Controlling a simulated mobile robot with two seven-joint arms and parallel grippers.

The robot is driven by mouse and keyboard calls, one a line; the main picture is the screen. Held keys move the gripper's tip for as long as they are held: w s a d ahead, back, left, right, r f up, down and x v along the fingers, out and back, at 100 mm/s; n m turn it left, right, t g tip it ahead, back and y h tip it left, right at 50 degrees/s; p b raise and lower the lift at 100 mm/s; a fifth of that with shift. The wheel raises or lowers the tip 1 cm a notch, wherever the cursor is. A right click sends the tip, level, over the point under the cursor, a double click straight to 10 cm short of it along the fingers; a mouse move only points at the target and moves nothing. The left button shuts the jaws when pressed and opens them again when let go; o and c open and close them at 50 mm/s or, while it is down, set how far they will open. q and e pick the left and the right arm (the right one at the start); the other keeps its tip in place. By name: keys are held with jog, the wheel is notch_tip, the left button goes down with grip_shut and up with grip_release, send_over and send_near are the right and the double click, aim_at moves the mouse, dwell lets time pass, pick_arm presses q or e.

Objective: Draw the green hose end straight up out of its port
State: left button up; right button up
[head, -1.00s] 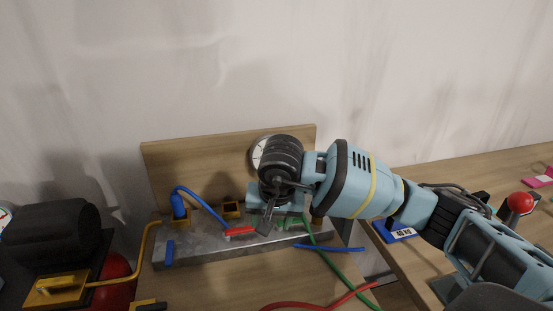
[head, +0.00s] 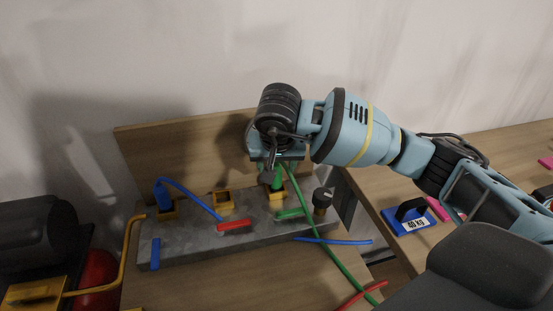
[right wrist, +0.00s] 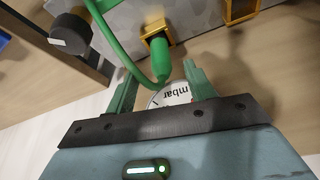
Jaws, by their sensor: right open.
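The green hose end (head: 277,180) stands upright at its yellow port (head: 276,191) on the grey block. It also shows in the right wrist view (right wrist: 162,58), at the yellow port's opening (right wrist: 155,27). Its green hose (head: 324,251) loops away and runs down to the right. My right gripper (head: 271,168) is just above the hose end. In the right wrist view the fingers (right wrist: 160,84) are open, one on each side of the hose end's near tip. The hose loop passes by the left finger. I cannot tell whether either finger touches it. My left gripper is not in view.
On the grey block (head: 190,246) are a blue hose end (head: 163,195) in a yellow port, an empty yellow port (head: 223,200), and red (head: 237,226) and green bars. A dark knob (head: 322,200) stands at its right. A wooden board (head: 150,160) rises behind. A gauge (right wrist: 170,95) shows between the fingers.

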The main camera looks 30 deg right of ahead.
aim_at(276, 164)
jog(key=x, duration=0.5)
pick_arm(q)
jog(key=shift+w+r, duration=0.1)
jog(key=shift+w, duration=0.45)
pick_arm(e)
jog(key=shift+w+d+f, duration=0.15)
jog(key=shift+w+f, duration=0.15)
jog(key=shift+f, duration=0.35)
jog(key=c, duration=1.1)
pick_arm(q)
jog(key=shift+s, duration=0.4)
pick_arm(e)
jog(key=shift+r, duration=0.15)
